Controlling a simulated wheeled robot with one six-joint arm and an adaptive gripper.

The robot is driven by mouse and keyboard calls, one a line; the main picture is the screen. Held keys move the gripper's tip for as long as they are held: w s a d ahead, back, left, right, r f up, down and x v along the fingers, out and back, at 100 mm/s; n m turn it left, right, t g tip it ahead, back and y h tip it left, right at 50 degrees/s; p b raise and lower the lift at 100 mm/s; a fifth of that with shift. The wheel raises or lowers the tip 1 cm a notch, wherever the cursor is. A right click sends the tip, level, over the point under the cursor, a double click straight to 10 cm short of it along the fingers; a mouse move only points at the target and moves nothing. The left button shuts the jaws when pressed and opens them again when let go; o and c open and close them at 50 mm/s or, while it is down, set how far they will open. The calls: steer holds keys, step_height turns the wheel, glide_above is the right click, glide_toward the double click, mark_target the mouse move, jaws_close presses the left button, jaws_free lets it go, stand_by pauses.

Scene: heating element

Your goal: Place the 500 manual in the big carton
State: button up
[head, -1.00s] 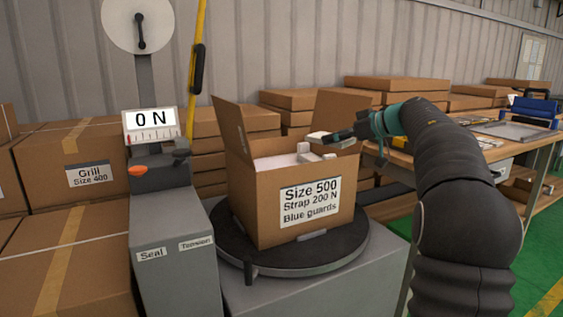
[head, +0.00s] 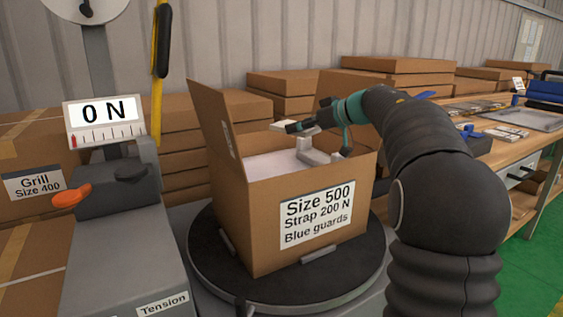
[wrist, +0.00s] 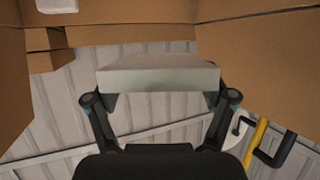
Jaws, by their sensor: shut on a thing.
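The big carton (head: 258,215) stands open on a round black turntable, flaps raised, with a label reading "Size 500, Strap 200 N, Blue guards". My gripper (head: 300,128) is over the carton's opening. It is shut on a thin, pale slab, the manual (wrist: 158,78), which spans between the fingers in the wrist view. In the head view only a small pale part of the manual (head: 312,130) shows; its print cannot be read. Inside the carton lie a white flat surface (head: 268,166) and a pale block-like piece (head: 316,153).
The raised left flap (head: 213,118) stands beside my gripper. A grey strapping machine (head: 120,190) with a "0 N" display stands at left. Stacked cartons (head: 400,67) line the wall. A wooden workbench (head: 500,150) with parts is at right.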

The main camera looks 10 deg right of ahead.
steer(key=a+f+b, duration=0.1)
steer(key=f, duration=0.1)
steer(key=s+a+f+b, duration=0.1)
steer(key=a+f, duration=0.1)
steer(key=f, duration=0.1)
steer(key=a+f+b, duration=0.1)
steer(key=a+f, duration=0.1)
steer(key=shift+s+a+f, duration=0.25)
steer(key=shift+f, duration=0.05)
steer(key=shift+r, duration=0.1)
steer(key=shift+f+p, duration=0.35)
steer(key=shift+f, duration=0.25)
steer(key=o, duration=1)
steer(key=shift+o, duration=0.2)
steer(key=shift+r+b, duration=0.5)
steer(key=shift+b, duration=0.1)
steer(key=p+v, duration=0.2)
steer(key=v, duration=1)
steer(key=shift+r, duration=0.15)
